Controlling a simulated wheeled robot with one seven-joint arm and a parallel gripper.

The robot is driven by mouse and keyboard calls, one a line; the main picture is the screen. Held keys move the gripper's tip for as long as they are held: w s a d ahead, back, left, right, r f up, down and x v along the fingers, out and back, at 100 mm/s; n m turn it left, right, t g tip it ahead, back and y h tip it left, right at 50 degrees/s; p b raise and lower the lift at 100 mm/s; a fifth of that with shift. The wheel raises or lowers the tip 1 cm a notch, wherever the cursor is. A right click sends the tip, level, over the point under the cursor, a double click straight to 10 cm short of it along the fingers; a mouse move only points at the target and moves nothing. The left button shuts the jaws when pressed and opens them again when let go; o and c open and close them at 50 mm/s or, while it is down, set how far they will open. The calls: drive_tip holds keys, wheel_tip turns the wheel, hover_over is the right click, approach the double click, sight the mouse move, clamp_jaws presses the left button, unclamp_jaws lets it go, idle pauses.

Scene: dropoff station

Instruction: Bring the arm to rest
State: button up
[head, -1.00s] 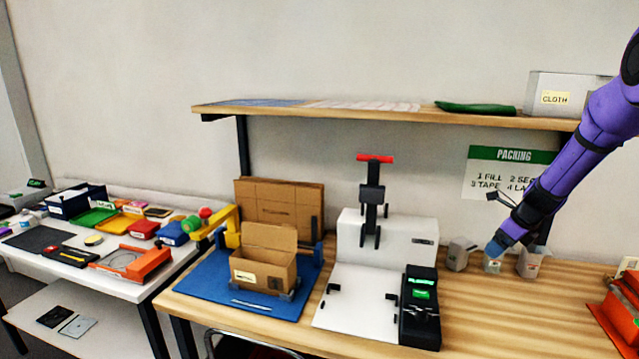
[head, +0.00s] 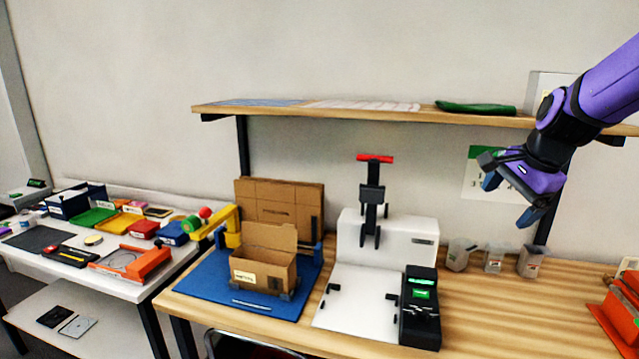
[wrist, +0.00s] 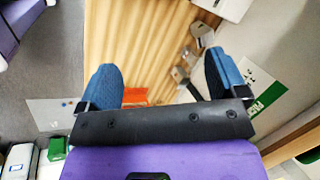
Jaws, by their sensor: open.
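My gripper (head: 510,200) is at the right of the head view, on my purple arm, above the packing bench and in front of the wall sign. Its blue-tipped fingers are spread apart with nothing between them. In the wrist view my gripper (wrist: 163,88) also shows both blue fingers apart, with the wooden bench top below. It touches nothing that I can see.
Several small grey containers (head: 494,259) stand on the bench below my gripper. A shelf (head: 320,112) runs above the bench, close to my arm. An open cardboard box (head: 262,272) sits on a blue mat (head: 200,287). An orange object (head: 610,310) is at the right.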

drive_tip(key=s+a+r+n, duration=0.2)
drive_tip(key=s+n, duration=0.5)
drive_tip(key=s, duration=0.4)
drive_tip(key=s+a+r+n+t+h, duration=0.1)
drive_tip(key=s+a+r+n, duration=0.1)
drive_tip(key=s+n, duration=0.5)
drive_tip(key=s+a, duration=0.1)
drive_tip(key=s, duration=0.4)
drive_tip(key=shift+s+h, duration=0.25)
drive_tip(key=shift+h, duration=0.05)
